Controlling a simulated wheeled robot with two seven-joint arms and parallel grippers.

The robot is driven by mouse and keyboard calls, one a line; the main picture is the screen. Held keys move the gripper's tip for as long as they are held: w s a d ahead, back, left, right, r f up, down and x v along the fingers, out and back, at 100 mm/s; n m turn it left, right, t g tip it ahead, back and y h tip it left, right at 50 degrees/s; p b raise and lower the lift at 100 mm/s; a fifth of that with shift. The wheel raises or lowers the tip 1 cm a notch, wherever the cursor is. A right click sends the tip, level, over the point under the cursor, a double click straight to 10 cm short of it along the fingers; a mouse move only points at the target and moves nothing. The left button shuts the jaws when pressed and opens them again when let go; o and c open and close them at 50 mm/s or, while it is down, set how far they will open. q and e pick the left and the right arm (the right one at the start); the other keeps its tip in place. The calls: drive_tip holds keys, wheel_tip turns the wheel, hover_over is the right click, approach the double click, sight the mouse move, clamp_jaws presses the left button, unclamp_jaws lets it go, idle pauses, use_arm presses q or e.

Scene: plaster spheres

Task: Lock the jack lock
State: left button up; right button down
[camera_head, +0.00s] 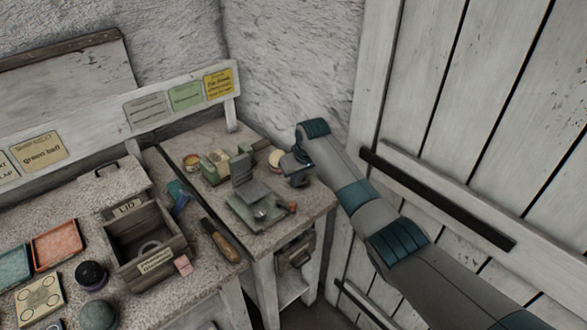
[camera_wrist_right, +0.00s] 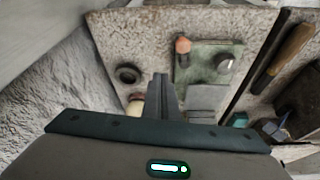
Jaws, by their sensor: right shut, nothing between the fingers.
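A green metal device (camera_head: 255,208) stands on the right-hand bench, with a grey upright plate and a small red-tipped lever (camera_head: 292,207); I take it to be the jack lock. In the right wrist view its green base (camera_wrist_right: 205,62) shows with the lever (camera_wrist_right: 183,47), a round metal knob (camera_wrist_right: 225,62) and a flat grey plate (camera_wrist_right: 207,98). My right gripper (camera_head: 299,180) is shut and empty, behind and right of the device in the head view. In the wrist view its fingertips (camera_wrist_right: 161,78) point toward the bench beside the green base, apparently apart from it. My left gripper is not seen.
A dark ring (camera_wrist_right: 129,75) lies on the bench near my right fingers. A wooden-handled tool (camera_head: 220,241) lies left of the device, and an open wooden box (camera_head: 147,233) with a lid behind it stands further left. A plank door (camera_head: 440,110) borders the right.

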drive_tip(key=a+b+v, duration=0.1)
drive_tip(key=b+v, duration=0.1)
drive_tip(key=v, duration=0.5)
drive_tip(key=shift+a, duration=0.35)
drive_tip(key=shift+s, duration=0.15)
